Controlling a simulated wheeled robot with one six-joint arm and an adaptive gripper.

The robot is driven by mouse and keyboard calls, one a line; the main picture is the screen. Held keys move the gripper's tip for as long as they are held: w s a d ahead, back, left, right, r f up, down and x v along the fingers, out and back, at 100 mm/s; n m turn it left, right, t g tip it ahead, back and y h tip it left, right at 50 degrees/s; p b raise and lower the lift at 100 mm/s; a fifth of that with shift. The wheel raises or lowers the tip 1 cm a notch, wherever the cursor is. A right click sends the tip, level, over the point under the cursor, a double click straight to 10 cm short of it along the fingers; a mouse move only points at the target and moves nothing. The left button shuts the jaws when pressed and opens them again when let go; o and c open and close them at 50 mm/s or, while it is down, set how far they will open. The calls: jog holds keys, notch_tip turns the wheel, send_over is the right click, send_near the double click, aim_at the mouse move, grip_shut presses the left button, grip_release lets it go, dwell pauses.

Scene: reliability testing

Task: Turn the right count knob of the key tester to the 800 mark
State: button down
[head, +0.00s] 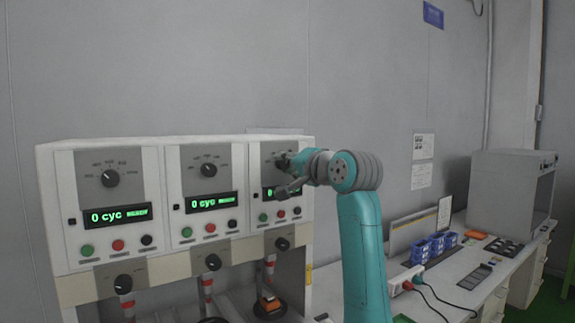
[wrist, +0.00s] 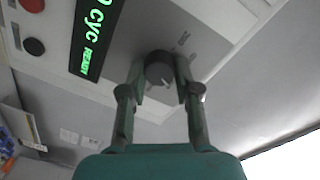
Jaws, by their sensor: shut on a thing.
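The key tester (head: 150,265) is a white cabinet with three panels, each with a black count knob over a green display. My gripper (head: 284,170) is at the right panel and covers much of its count knob in the head view. In the wrist view my gripper (wrist: 160,82) is shut on the right count knob (wrist: 158,66), with a finger on each side of it. The mark that its pointer faces cannot be read. The right display (wrist: 95,35) is partly seen there. The left knob (head: 110,178) and middle knob (head: 208,169) are free.
Coloured buttons (head: 118,245) and lower black knobs (head: 213,262) lie below the displays. A side bench (head: 455,290) at right carries blue bins (head: 437,243), a power strip and a grey box (head: 505,190).

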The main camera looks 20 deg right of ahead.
jog(key=shift+m, duration=1.2)
jog(key=c, duration=0.8)
grip_release()
jog(key=shift+s, duration=0.1)
jog(key=v, duration=1.1)
jog(key=shift+s+d, duration=0.25)
jog(key=shift+s, duration=0.1)
